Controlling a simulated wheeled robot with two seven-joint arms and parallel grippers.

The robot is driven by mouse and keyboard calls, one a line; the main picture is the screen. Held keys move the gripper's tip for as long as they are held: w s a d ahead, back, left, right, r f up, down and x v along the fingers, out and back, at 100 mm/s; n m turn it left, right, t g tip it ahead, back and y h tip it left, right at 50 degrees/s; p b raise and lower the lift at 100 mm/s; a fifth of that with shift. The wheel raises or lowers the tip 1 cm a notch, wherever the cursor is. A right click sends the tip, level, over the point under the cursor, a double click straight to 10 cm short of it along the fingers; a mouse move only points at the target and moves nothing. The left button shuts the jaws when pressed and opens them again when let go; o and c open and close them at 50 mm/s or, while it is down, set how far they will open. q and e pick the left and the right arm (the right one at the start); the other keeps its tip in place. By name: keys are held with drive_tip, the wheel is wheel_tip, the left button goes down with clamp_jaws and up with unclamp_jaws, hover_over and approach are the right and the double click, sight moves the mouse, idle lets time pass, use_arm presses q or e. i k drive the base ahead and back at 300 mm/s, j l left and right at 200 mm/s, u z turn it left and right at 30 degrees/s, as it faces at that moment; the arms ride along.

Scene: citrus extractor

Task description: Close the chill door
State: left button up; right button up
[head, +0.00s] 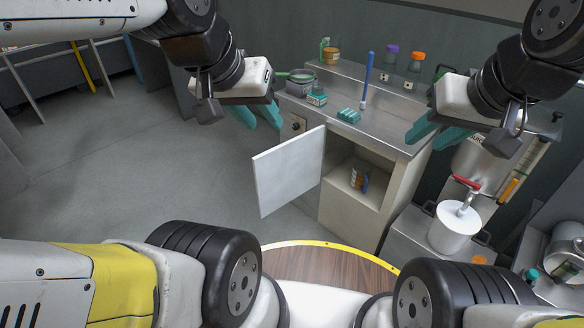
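The chill door (289,172) is a flat white panel on the front of a beige cabinet (350,211). It stands wide open, swung out to the left of the opening. Inside the compartment a small dark can-like item (359,177) stands on the cabinet floor. My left gripper (262,116) is above and left of the door, with its teal fingers apart and nothing between them. My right gripper (437,136) is at the right, near the counter's front right corner, with its teal fingers apart and empty. Neither gripper appears to touch the door.
The steel counter (385,128) above the cabinet holds a pan (298,87), a blue-handled brush (367,80), teal items (348,116) and bottles (414,70). A white canister (453,228) with a red-handled tap stands at the lower right. The floor left of the door is clear.

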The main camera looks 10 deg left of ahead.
sight(282, 173)
drive_tip(key=k+z, duration=0.15)
drive_tip(key=z, duration=1.3)
drive_tip(key=j+z, duration=0.15)
drive_tip(key=j, duration=0.35)
drive_tip(key=j+z, duration=0.2)
drive_tip(key=j, duration=0.3)
drive_tip(key=k+j+z, duration=0.15)
drive_tip(key=j, duration=0.3)
drive_tip(key=j+z, duration=0.2)
drive_tip(key=j, duration=0.3)
drive_tip(key=k+j, duration=0.1)
drive_tip(key=j, duration=0.35)
drive_tip(key=k+j, duration=0.15)
drive_tip(key=j, duration=0.35)
drive_tip(key=k+j, duration=0.1)
drive_tip(key=j, duration=0.35)
drive_tip(key=k+j, duration=0.1)
drive_tip(key=j, duration=0.4)
drive_tip(key=k+j, duration=0.15)
drive_tip(key=j, duration=0.3)
drive_tip(key=k+j+u, duration=0.35)
drive_tip(key=k+j, duration=0.2)
drive_tip(key=j, duration=0.15)
